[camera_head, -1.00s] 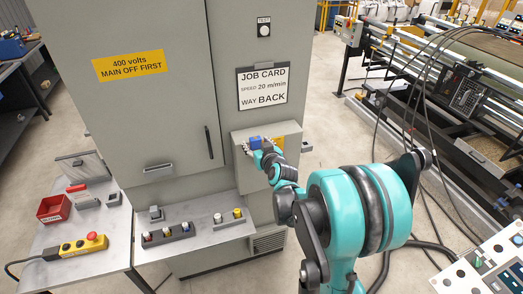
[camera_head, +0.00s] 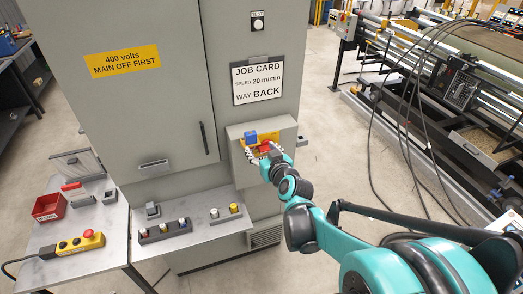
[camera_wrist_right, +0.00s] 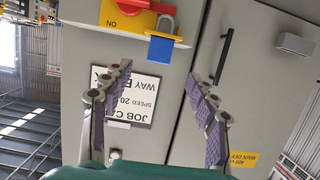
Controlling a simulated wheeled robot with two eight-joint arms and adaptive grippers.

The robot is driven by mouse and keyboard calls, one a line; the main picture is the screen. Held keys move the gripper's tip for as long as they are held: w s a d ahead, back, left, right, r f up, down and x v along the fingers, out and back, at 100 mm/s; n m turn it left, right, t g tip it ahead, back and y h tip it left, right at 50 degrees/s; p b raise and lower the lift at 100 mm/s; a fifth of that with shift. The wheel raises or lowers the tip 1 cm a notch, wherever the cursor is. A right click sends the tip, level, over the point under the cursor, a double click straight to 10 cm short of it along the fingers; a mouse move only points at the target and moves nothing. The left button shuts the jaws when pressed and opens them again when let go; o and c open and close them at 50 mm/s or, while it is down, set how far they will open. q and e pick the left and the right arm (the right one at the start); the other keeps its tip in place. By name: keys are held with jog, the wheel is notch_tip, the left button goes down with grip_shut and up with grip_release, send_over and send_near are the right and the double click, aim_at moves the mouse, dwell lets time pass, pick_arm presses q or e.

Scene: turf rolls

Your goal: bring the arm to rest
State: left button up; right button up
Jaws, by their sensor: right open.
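My right gripper (camera_head: 264,155) is open and empty, in front of the small grey switch box on the cabinet. In the right wrist view, which is upside down, its two fingers (camera_wrist_right: 158,76) stand wide apart with nothing between them. A red switch handle (camera_head: 265,147) sits on a yellow plate (camera_wrist_right: 120,20) marked ON. A blue padlock (camera_head: 251,137) hangs beside the handle and shows larger in the wrist view (camera_wrist_right: 160,48). The fingers appear clear of both. My left gripper is not in view.
The tall grey cabinet (camera_head: 170,110) carries a job card (camera_head: 257,80). A steel table (camera_head: 95,215) at left holds a red tray (camera_head: 47,207) and yellow button box (camera_head: 80,244). Machine rails and hanging cables (camera_head: 408,110) stand at right. Open floor lies between.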

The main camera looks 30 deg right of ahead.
jog(key=s+a+f+n+g+y+b, duration=0.1)
jog(key=s+a+f+g+y+b, duration=0.15)
jog(key=a+f+b, duration=0.35)
jog(key=s+a+f+n+g+y+b, duration=0.1)
jog(key=s+a+f+b, duration=0.35)
jog(key=a+f, duration=0.3)
jog(key=s+a+f+g+b, duration=0.3)
jog(key=s+a+f+b, duration=0.2)
jog(key=s+f, duration=0.5)
jog(key=b, duration=0.2)
jog(key=shift+s+a+f+n+g+b, duration=0.15)
jog(key=shift+s+f+n+g+b, duration=0.15)
jog(key=shift+f+g+b, duration=0.1)
